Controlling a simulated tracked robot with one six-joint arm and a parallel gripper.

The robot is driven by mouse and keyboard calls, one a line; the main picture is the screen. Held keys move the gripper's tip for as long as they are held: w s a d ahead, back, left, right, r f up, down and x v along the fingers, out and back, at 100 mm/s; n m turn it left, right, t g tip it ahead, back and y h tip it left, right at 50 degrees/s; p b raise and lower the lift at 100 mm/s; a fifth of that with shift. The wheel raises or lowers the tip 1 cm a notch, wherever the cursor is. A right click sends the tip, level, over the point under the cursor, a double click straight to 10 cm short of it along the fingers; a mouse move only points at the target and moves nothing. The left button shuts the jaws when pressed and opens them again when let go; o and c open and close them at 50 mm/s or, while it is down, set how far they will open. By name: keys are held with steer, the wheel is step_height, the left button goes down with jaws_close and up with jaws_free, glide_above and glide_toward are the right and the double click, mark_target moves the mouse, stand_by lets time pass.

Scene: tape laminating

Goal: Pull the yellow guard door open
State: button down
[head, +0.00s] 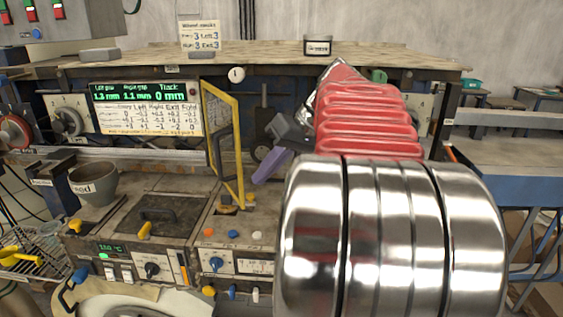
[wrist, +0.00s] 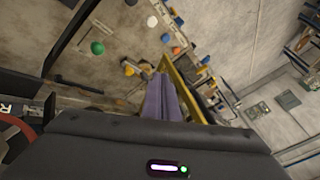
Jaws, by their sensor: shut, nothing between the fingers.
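The yellow guard door (head: 240,150) is an upright yellow frame in the middle of the machine in the head view. It stands at an angle to the machine's face, with its near edge out towards me. My gripper (head: 262,178) has purple fingers, shut and empty, just right of the door's near edge. In the wrist view the shut fingers (wrist: 163,82) lie beside a yellow bar of the door (wrist: 183,88). I cannot tell whether they touch it. My red-sleeved arm hides the machine's right part in the head view.
A display panel (head: 140,95) is left of the door. A grey pot (head: 94,184) and a flat hatch (head: 158,215) are at the lower left. Coloured knobs (head: 233,234) sit on the deck below the door. A wooden shelf (head: 260,54) runs above.

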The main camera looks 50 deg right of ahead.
steer(key=shift+w+a, duration=0.15)
steer(key=shift+a, duration=0.35)
steer(key=shift+w+a, duration=0.15)
steer(key=shift+a, duration=0.35)
